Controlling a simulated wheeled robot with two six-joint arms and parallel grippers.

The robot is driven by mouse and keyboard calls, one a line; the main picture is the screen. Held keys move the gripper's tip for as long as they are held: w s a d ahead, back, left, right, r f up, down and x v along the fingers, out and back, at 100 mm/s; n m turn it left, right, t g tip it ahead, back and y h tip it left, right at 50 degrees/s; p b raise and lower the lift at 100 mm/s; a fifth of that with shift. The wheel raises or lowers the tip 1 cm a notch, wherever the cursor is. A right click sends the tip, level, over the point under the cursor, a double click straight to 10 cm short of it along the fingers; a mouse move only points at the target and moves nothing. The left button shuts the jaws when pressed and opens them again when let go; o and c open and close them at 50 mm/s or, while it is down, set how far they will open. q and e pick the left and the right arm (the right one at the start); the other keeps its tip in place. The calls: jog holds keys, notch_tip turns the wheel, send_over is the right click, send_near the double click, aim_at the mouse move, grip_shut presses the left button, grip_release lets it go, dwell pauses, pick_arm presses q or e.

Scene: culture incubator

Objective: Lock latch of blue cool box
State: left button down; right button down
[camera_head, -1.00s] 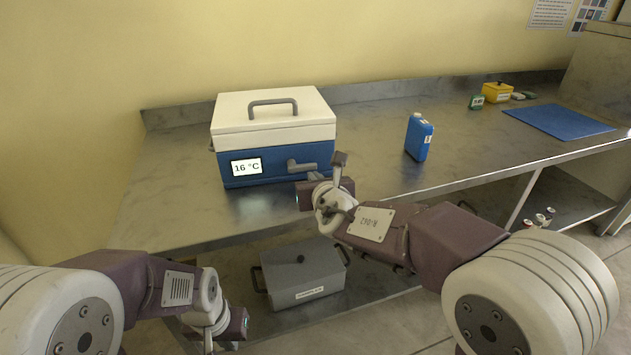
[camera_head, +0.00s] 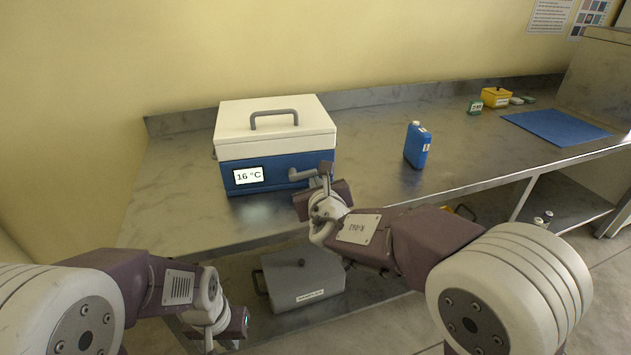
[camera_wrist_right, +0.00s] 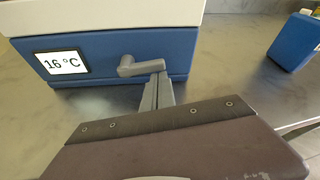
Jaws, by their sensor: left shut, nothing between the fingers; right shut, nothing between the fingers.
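The blue cool box (camera_head: 272,167) with its closed white lid (camera_head: 275,120) stands on the metal bench. Its grey latch handle (camera_head: 302,174) on the right of the front face lies about horizontal; the latch (camera_wrist_right: 140,66) also shows in the right wrist view. My right gripper (camera_head: 326,168) is shut and empty at the right end of the latch. In the right wrist view its fingers (camera_wrist_right: 158,85) overlap the latch's right end; contact is not certain. My left gripper (camera_head: 243,324) is low at the left, below bench height, away from the box.
A blue bottle (camera_head: 417,146) stands right of the box. A blue mat (camera_head: 556,124) and a yellow box (camera_head: 495,97) are further right. A grey lidded box (camera_head: 301,281) sits on the shelf below. The bench (camera_head: 185,194) left of the cool box is clear.

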aim_at(313, 173)
notch_tip(313, 173, up, 2)
jog(key=n+h+p, duration=0.1)
jog(key=n+p, duration=0.1)
jog(key=p, duration=0.1)
jog(key=shift+a+t, duration=0.1)
jog(key=shift+t, duration=0.2)
jog(key=n+p, duration=0.1)
jog(key=r+n+h+p, duration=0.1)
jog(key=n+p, duration=0.1)
jog(key=shift+a+r+t+h, duration=0.2)
jog(key=shift+a+t+h, duration=0.1)
jog(key=shift+t, duration=0.1)
jog(key=n+p, duration=0.2)
jog(key=a+r+n+t+h+p, duration=0.1)
jog(key=p, duration=0.1)
jog(key=shift+s+r+n, duration=0.15)
jog(key=shift+s+n, duration=0.05)
jog(key=shift+n, duration=0.2)
jog(key=shift+a+n+t+p, duration=0.25)
jog(key=shift+n+t+p, duration=0.1)
jog(key=shift+n, duration=0.25)
jog(key=shift+s, duration=0.1)
